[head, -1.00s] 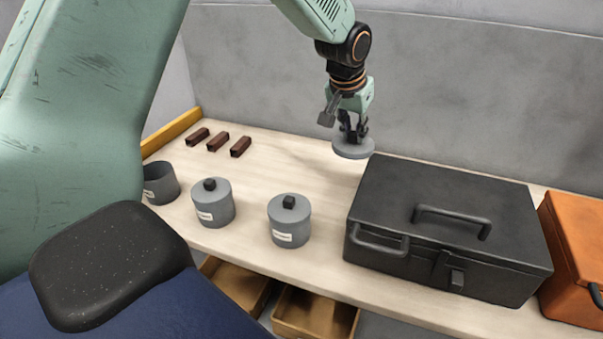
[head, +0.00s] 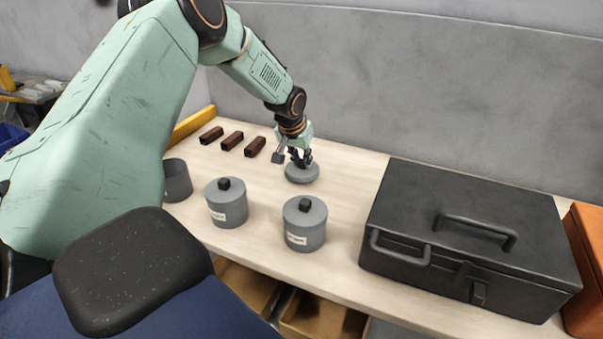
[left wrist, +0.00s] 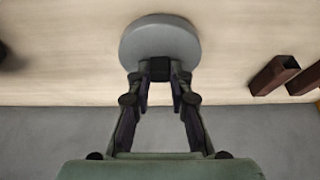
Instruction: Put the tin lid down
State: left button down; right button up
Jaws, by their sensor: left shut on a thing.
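The tin lid (head: 302,174) is a round grey disc low over the bench, behind the lidded tins; I cannot tell whether it touches the wood. My left gripper (head: 301,158) is above it and shut on its dark knob. In the left wrist view the lid (left wrist: 158,42) shows beyond the fingertips, and the gripper (left wrist: 160,76) has its fingers on either side of the knob. An open grey tin (head: 178,180) stands at the left, partly hidden by my arm. My right gripper is not in view.
Two lidded grey tins (head: 227,203) (head: 305,224) stand at the bench's front. Three dark red-brown blocks (head: 232,141) lie at the back left. A black toolbox (head: 470,240) and an orange box (head: 590,265) fill the right. Bare bench (head: 352,190) lies between the lid and the toolbox.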

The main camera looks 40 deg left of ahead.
aim_at(302, 170)
pick_arm(q)
jog(key=shift+d+f, duration=0.2)
jog(key=shift+f, duration=0.05)
jog(key=shift+s+d+f+b, duration=0.1)
jog(key=shift+f+b, duration=0.15)
jog(key=shift+f, duration=0.3)
jog(key=shift+s+d+f+b, duration=0.1)
jog(key=shift+f+b, duration=0.15)
jog(key=shift+f, duration=0.25)
jog(key=shift+w+a+f, duration=0.1)
jog(key=shift+a+f, duration=0.05)
jog(key=shift+f, duration=0.2)
jog(key=shift+w+a+f, duration=0.1)
jog(key=shift+a+f, duration=0.05)
jog(key=shift+d, duration=0.25)
jog(key=c, duration=1.2)
grip_release()
jog(key=shift+a+f, duration=0.15)
